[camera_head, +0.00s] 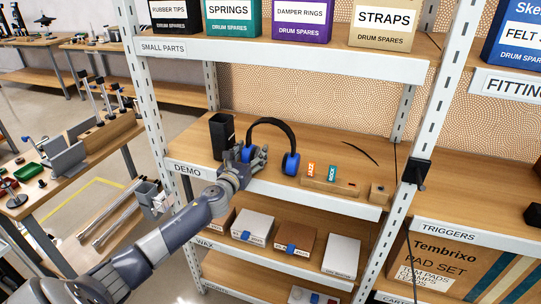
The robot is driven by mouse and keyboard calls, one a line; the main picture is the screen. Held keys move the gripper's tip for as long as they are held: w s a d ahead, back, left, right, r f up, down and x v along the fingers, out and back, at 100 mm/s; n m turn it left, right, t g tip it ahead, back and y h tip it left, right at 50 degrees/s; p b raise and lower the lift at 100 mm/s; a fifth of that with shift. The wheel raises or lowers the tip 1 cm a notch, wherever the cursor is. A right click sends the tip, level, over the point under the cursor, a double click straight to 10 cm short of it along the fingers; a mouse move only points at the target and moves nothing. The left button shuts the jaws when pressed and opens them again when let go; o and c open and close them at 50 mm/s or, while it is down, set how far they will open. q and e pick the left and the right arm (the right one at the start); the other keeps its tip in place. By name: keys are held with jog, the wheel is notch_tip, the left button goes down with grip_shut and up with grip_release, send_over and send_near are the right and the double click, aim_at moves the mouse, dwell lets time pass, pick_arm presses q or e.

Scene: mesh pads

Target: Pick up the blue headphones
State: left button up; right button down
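The blue headphones, with a black headband (271,123) and blue ear cups, stand on the shelf marked DEMO. The right ear cup (291,164) is in plain view and rests on the shelf. My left gripper (250,156) is at the left ear cup, reaching in over the shelf's front edge. Its fingers partly cover that cup. I cannot tell whether they are closed on it or only around it.
A black open box (222,135) stands close behind my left gripper. A wooden block with coloured tags (330,180) and a small wooden cube (380,193) lie to the right. A shelf with labelled boxes (302,19) is above. Upright posts (150,110) flank the bay.

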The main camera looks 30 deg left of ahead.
pick_arm(q)
jog(key=c, duration=1.2)
jog(key=shift+o, duration=0.2)
jog(key=shift+r, duration=0.2)
